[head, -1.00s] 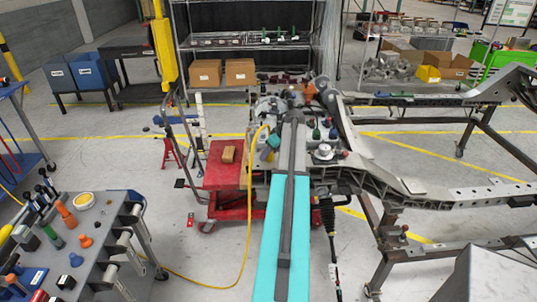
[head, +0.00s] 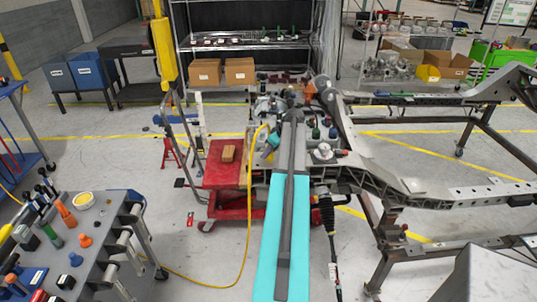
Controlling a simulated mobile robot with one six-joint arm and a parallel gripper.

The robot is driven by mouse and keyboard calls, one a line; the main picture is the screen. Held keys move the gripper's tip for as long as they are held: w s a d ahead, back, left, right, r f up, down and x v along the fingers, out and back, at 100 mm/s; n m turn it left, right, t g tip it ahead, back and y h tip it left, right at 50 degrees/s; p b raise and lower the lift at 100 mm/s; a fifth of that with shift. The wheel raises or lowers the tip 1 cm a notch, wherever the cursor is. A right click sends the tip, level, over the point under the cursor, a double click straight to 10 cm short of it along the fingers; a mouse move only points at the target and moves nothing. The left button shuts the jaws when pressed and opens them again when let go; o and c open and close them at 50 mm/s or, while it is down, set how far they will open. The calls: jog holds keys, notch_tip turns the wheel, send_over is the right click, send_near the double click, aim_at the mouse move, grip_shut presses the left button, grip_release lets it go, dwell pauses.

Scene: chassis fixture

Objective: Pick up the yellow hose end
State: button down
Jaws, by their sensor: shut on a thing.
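The yellow hose (head: 249,190) rises from the floor beside the red cart and curves over at its top near the chassis. Its upper end (head: 265,127) reaches the cluster of small parts at my wrist. My arm runs up the middle of the head view and partly covers that spot. My gripper (head: 269,137) is small here, at the far end of the arm beside the top of the hose. It is shut on the hose end, though the fingertips are hard to make out.
The grey chassis frame (head: 400,188) stands to the right on a dark stand. A red cart (head: 225,172) with a wooden block (head: 228,153) is left of the hose. A grey tool bench (head: 95,240) fills the lower left. A wire shelf (head: 245,42) stands behind.

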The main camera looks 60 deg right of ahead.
jog(key=shift+r, duration=0.2)
jog(key=shift+r+b, duration=0.9)
jog(key=shift+r, duration=0.45)
jog(key=shift+s+a+r, duration=0.15)
jog(key=shift+r, duration=0.05)
jog(key=s+a+r+b, duration=0.1)
jog(key=s+a+b, duration=0.3)
jog(key=s+a, duration=0.5)
jog(key=s, duration=0.3)
jog(key=shift+s+a+r+b, duration=0.15)
jog(key=shift+a+r+b, duration=0.15)
jog(key=shift+b, duration=0.1)
